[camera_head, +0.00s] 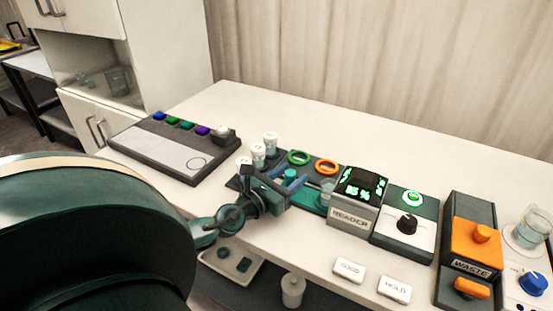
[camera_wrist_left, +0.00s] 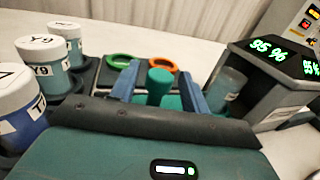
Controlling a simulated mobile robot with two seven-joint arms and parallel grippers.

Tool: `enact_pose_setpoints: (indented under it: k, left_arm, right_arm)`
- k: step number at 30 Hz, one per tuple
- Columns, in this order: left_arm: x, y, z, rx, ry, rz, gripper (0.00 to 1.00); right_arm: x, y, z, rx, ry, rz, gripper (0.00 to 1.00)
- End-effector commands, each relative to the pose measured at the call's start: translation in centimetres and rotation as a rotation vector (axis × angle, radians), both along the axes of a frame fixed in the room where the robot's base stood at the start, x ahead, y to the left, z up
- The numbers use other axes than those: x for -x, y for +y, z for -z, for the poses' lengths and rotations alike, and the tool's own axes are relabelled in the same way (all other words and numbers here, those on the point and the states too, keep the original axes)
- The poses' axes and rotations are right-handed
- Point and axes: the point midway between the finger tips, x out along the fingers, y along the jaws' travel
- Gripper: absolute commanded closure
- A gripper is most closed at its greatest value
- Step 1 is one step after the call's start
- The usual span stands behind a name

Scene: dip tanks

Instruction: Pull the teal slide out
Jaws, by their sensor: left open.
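The teal slide (camera_head: 308,198) lies in the dark base beside the reader (camera_head: 349,215), partly hidden by my left gripper (camera_head: 284,184). In the left wrist view, the slide's upright teal knob (camera_wrist_left: 159,82) stands between the two blue fingers of my left gripper (camera_wrist_left: 159,74). The fingers are open, one on each side of the knob; I cannot tell whether either touches it. A small clear vial (camera_head: 326,189) stands beside the reader, and the vial also shows in the left wrist view (camera_wrist_left: 228,84). My right gripper is not in view.
Several white-capped jars (camera_head: 258,153) stand close left of the gripper. A green ring (camera_head: 299,158) and an orange ring (camera_head: 326,167) lie behind it. A knob box (camera_head: 404,227), a waste box (camera_head: 470,240) and a beaker (camera_head: 532,230) stand right. The table's back is clear.

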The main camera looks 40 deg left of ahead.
Motion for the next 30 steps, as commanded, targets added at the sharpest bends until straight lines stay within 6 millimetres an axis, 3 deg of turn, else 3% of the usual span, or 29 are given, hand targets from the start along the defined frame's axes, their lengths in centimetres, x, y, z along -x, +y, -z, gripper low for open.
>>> enact_pose_setpoints:
  k: [18,24,30]
  left_arm:
    - [9.7,0.3,0.6,0.0,0.005,0.0,0.54]
    - [11.9,0.3,0.4,0.0,0.002,-0.001,0.54]
    - [12.7,0.3,0.1,-0.001,0.0,0.0,0.54]
  right_arm:
    - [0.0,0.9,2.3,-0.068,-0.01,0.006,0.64]
    - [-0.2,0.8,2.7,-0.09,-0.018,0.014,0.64]
    - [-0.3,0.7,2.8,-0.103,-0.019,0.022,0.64]
